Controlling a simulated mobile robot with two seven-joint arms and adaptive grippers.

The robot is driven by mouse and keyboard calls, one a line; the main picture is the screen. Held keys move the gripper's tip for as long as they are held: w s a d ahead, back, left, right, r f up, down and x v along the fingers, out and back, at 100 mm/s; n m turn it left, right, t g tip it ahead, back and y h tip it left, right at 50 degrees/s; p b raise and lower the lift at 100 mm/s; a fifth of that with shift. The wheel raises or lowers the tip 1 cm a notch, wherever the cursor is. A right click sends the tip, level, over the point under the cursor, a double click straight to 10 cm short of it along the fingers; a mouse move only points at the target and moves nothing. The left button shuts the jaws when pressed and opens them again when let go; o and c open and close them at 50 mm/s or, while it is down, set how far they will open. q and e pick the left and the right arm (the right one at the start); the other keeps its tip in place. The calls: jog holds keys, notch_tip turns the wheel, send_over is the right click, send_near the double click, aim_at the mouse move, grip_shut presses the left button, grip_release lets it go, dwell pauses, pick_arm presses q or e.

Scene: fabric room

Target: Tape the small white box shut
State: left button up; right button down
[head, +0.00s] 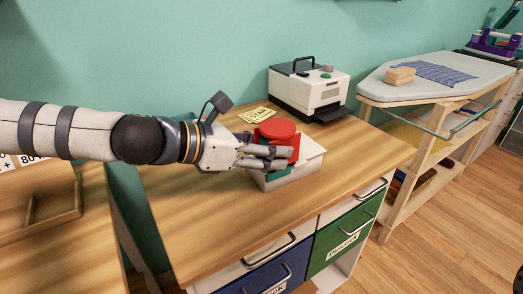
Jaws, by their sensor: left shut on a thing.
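The small white box (304,169) sits on the wooden table. My left gripper (289,158) reaches in from the left and is shut on a red object with a round top (277,129), which looks like a tape dispenser. The gripper and the red object are right over the box's left part and hide much of its top. A bit of teal (276,175) shows below the fingers by the box; I cannot tell what it belongs to. I cannot see whether the red object touches the box. My right gripper is not in view.
A white and black printer (318,92) stands behind the box, with yellow labelled cards (258,115) to its left. The table's (205,222) front and right are clear. Drawers with handles sit below. An ironing board (440,72) stands at right and a wooden tray (40,205) at left.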

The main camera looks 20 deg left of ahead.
pick_arm(q)
jog(key=shift+f, duration=0.1)
jog(key=shift+w+d+b, duration=0.3)
jog(key=shift+w+d, duration=0.35)
jog(key=shift+w, duration=0.1)
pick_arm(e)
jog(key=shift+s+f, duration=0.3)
pick_arm(q)
jog(key=shift+w+d, duration=0.6)
jog(key=shift+w, duration=0.15)
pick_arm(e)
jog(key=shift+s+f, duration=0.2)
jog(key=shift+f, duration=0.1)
pick_arm(q)
jog(key=shift+w+d+b, duration=0.15)
jog(key=shift+b, duration=0.15)
jog(key=shift+w+d, duration=0.6)
jog(key=shift+w, duration=0.1)
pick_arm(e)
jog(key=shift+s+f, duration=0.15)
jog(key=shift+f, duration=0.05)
pick_arm(q)
jog(key=shift+w, duration=0.1)
jog(key=shift+w+d+b, duration=0.3)
jog(key=shift+w+d, duration=0.35)
jog(key=shift+w, duration=0.05)
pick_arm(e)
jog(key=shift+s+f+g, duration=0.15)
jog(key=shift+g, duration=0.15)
